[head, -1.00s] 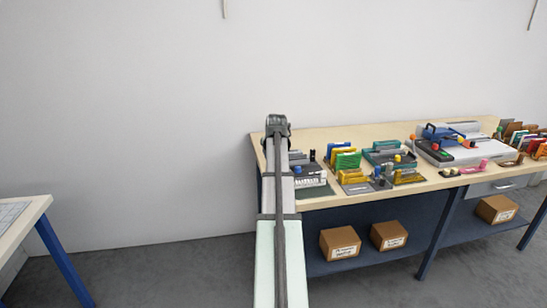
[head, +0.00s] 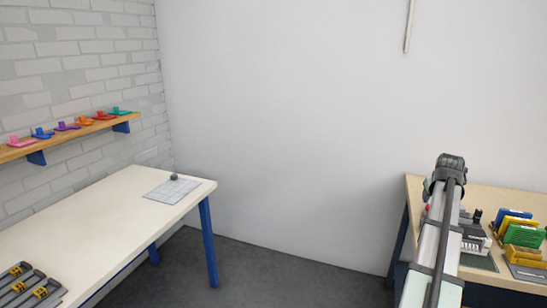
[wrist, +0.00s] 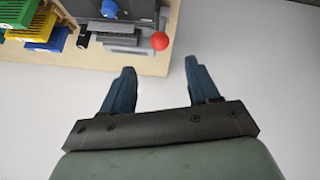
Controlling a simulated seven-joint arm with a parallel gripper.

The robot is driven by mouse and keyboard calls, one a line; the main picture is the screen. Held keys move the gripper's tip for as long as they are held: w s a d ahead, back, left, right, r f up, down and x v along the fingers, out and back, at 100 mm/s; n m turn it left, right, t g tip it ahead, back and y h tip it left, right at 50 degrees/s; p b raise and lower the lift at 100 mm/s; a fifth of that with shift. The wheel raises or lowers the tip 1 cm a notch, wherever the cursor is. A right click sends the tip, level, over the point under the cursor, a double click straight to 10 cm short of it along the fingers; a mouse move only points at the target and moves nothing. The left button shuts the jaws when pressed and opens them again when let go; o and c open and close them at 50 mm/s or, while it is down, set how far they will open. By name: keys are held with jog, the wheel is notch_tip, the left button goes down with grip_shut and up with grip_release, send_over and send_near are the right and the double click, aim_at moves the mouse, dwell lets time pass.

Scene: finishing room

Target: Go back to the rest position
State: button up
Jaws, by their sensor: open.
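My gripper (wrist: 157,85) shows in the wrist view with its two blue fingers spread wide and nothing between them. Past the fingertips are the edge of the wooden workbench (wrist: 120,65) and the pale wall or floor. In the head view my arm reaches up on the right, and its links hide part of the bench (head: 415,187); the fingers cannot be made out there.
The bench holds a grey device with a red knob (wrist: 160,41) and yellow, blue and green holders (head: 524,236). At left stand a white table (head: 110,215) with a grid mat (head: 172,190) and dark tools (head: 30,285), and a wall shelf (head: 60,137) with coloured pieces.

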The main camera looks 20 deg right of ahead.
jog(key=w+a+f+y, duration=0.1)
jog(key=w+a+f, duration=0.15)
jog(key=f, duration=0.25)
jog(key=w+a+f+n, duration=0.1)
jog(key=w+a+f, duration=0.1)
jog(key=a+f, duration=0.25)
jog(key=w+a+f+y, duration=0.1)
jog(key=w+a+f, duration=0.15)
jog(key=f, duration=0.25)
jog(key=a+f+n+g+y, duration=0.2)
jog(key=a+f+g+y, duration=0.2)
jog(key=a+f, duration=2.5)
jog(key=s+a+f+n+g, duration=0.1)
jog(key=s+a+f+g, duration=0.1)
jog(key=s+a+f, duration=0.55)
jog(key=s+a+f+n+g, duration=0.1)
jog(key=s+a+f, duration=0.35)
jog(key=a, duration=0.55)
jog(key=s+a+f+g, duration=0.1)
jog(key=s+a+f, duration=0.1)
jog(key=s, duration=0.4)
jog(key=s+a+f+n+g, duration=0.1)
jog(key=s+a+f+g, duration=0.1)
jog(key=s+a, duration=0.3)
jog(key=s+a+f+g, duration=0.1)
jog(key=s+a+f, duration=0.2)
jog(key=s, duration=0.6)
jog(key=shift+a, duration=0.65)
jog(key=shift+s, duration=0.1)
